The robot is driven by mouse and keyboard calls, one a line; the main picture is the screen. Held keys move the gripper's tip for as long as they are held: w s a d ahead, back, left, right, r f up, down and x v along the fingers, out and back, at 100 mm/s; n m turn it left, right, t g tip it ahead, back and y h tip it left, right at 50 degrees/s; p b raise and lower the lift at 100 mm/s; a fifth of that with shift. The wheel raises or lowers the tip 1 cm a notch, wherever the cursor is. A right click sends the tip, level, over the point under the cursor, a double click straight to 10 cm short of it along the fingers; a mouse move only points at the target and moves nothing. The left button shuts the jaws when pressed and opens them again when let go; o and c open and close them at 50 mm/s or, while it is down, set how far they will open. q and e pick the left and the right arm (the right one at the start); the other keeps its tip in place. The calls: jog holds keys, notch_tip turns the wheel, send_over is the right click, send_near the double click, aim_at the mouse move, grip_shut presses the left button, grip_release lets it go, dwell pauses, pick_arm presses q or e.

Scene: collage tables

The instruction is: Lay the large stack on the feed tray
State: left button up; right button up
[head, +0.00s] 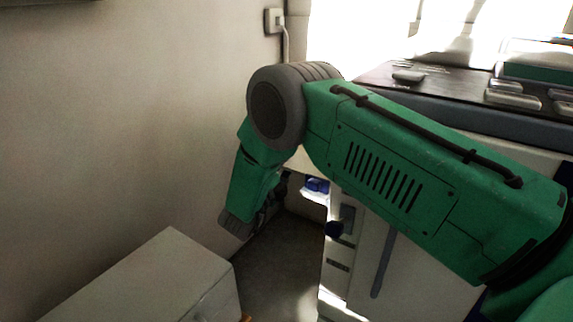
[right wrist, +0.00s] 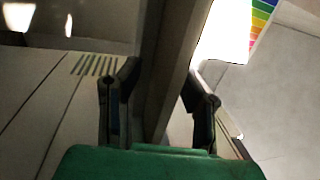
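I cannot make out a large stack or a feed tray for certain in either view. My right gripper (right wrist: 161,84) shows in the right wrist view with its two dark fingers well apart. A grey upright panel or edge (right wrist: 168,70) appears between the fingers; I cannot tell whether it touches them or is behind them. In the head view my green right arm reaches in from the right and bends down, and its gripper (head: 270,207) hangs low near the wall, its fingers small and dark. My left gripper is not in view.
A white box-like cabinet (head: 150,275) stands at lower left. A dark counter top (head: 430,82) with several pale items is at upper right, above a white unit (head: 365,250). A small blue item (head: 316,185) lies behind my arm. A rainbow-coloured strip sheet (right wrist: 262,25) shows in the right wrist view.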

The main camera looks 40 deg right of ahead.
jog(key=v, duration=1.2)
jog(key=shift+s+a, duration=0.1)
